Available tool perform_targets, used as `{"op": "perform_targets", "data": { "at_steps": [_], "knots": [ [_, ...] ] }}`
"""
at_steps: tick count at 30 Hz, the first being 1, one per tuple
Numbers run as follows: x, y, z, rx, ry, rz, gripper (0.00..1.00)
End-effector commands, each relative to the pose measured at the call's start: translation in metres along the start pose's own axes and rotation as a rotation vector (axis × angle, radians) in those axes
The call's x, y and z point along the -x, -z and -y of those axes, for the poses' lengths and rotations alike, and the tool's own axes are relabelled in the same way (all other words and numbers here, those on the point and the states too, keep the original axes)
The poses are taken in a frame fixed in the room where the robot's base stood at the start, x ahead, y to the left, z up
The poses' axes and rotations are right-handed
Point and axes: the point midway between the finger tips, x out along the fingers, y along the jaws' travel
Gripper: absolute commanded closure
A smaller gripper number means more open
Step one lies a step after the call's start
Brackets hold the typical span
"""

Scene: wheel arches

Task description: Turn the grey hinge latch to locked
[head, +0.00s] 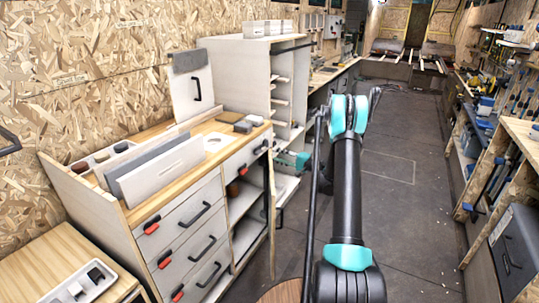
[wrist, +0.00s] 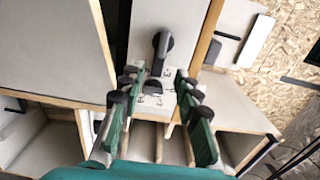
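The dark grey latch (wrist: 161,52) shows in the wrist view, on a pale grey panel (wrist: 178,18). Its rounded knob is at the top and its lever points down, toward a small light plate (wrist: 157,98) with dark marks. My gripper (wrist: 157,82) is open, with its green, dark-padded fingers apart on either side below the latch. Nothing is between the pads, and the lever appears free of them. In the head view my gripper (head: 288,159) is beside the tall cabinet, partly behind my arm. I cannot make out the latch there.
A pale cabinet (head: 232,75) stands behind the wooden-topped drawer unit (head: 188,205), with open shelves facing the aisle. A lower door (head: 284,188) stands out near my gripper. The floor (head: 400,210) to the right is clear. Shelves with tools line the right wall.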

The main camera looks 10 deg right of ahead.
Motion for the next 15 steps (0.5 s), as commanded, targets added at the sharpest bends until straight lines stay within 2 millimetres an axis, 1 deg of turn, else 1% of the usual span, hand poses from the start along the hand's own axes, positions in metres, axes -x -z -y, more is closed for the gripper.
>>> {"op": "perform_targets", "data": {
  "at_steps": [1,3,6,10,15],
  "knots": [
    [0.01,0.001,0.0,0.0,0.0,-0.002,0.67],
    [0.02,0.0,0.0,0.0,0.0,-0.002,0.67],
    [0.03,0.0,0.0,0.0,0.0,-0.001,0.67],
    [0.036,0.0,0.0,0.0,-0.001,0.0,0.67],
    [0.037,-0.001,0.0,0.0,-0.001,0.001,0.67]
  ]
}}
